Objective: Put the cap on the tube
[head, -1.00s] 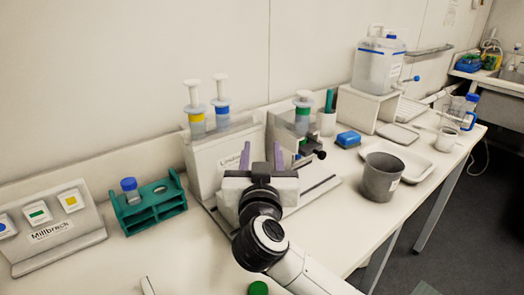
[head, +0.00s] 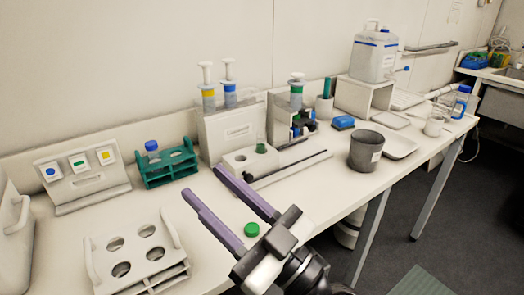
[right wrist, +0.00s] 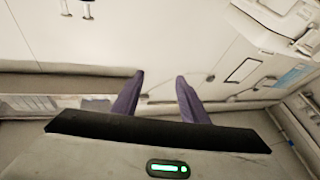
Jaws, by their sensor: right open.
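A green cap (head: 251,229) lies on the bench just beside my right gripper's fingers, apart from them. A small clear tube (head: 261,142) with green at its lower part stands upright in a white block (head: 236,166) in front of the white dispenser; its top shows no cap. My right gripper (head: 203,181) is open and empty, with its purple fingers over the bench in front of the block. The open fingers (right wrist: 159,77) also show in the right wrist view, with nothing between them. My left gripper is not in view.
A teal rack (head: 154,183) with a blue-capped tube stands left of the block. A white holed rack (head: 172,272) is at front left. A grey pot (head: 363,152) stands to the right, near the bench's front edge. Syringe dispensers (head: 229,131) line the back.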

